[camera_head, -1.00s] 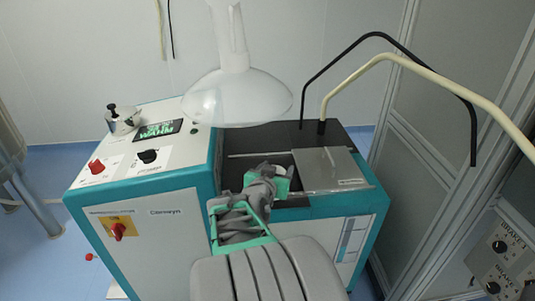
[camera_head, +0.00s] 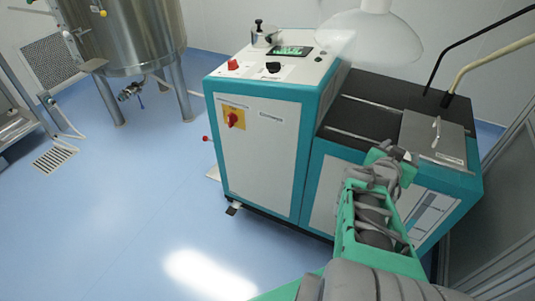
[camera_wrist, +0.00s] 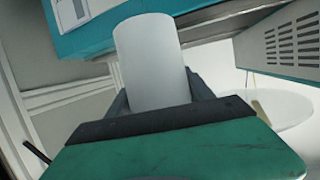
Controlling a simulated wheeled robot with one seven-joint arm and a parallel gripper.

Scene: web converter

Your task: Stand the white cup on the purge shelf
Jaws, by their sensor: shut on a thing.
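The white cup (camera_wrist: 155,65) is a plain cylinder between the dark fingers of my gripper (camera_wrist: 160,98) in the wrist view. The gripper is shut on it, and the green gripper body hides the cup's near end. In the head view my arm reaches to the front of the teal and white machine (camera_head: 262,150). The cup and fingertips are hidden there behind the arm. I cannot pick out the purge shelf for certain in either view.
The machine carries a control panel with a red knob (camera_head: 233,65) and a metal lid (camera_head: 432,135) on its lower right part. A steel tank on legs (camera_head: 125,35) stands at the back left. Blue floor (camera_head: 130,220) is clear left of the machine.

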